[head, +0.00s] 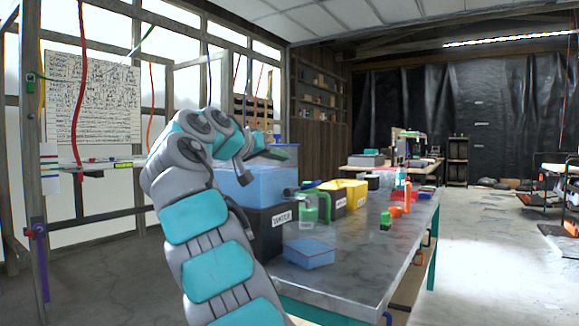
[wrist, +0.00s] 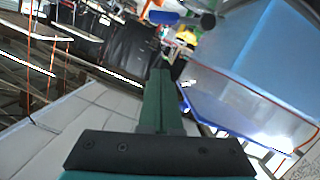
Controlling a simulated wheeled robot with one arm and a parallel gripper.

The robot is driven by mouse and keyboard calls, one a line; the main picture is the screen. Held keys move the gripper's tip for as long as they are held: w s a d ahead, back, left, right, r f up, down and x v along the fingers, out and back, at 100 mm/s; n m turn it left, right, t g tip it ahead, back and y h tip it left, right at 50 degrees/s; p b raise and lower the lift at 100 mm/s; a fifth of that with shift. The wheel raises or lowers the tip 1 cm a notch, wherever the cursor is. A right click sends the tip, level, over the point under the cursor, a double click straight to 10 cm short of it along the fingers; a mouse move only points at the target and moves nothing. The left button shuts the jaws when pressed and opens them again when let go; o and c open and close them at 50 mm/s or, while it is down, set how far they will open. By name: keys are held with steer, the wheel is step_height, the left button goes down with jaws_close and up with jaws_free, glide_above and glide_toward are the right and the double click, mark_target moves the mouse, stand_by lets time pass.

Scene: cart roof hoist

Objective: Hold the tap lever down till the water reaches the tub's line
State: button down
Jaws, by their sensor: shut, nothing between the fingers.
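A translucent blue tank (head: 248,187) stands on a black labelled box at the near left end of the workbench. A dark grey tap (head: 291,192) appears to stick out from its right side; its lever is hard to make out. A small translucent blue tub (head: 309,254) sits on the bench below and in front of the tap. Its line and any water level cannot be told. My gripper (head: 288,150) is shut and empty, above the tank and apart from the tap. In the wrist view its dark green fingers (wrist: 161,80) are together, with the tank (wrist: 262,60) at right.
The black box (head: 268,235) carries the tank. Along the grey bench (head: 362,262) stand a green container (head: 323,208), a yellow bin (head: 355,190), a small green bottle (head: 386,220) and orange items. The bench's front right is clear, with open floor beyond.

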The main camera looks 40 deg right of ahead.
steer(key=p, duration=0.1)
glide_above(303, 188)
steer(key=w, duration=0.1)
step_height(303, 188, down, 2)
steer(key=shift+f, duration=0.1)
steer(key=f+b, duration=0.2)
steer(key=b, duration=0.1)
steer(key=shift+s+f, duration=0.15)
steer(key=shift+s, duration=0.2)
steer(key=shift+s+d+f+b, duration=0.15)
steer(key=shift+s+f+b, duration=0.15)
steer(key=shift+f+b, duration=0.3)
steer(key=shift+f, duration=0.1)
steer(key=shift+f, duration=0.1)
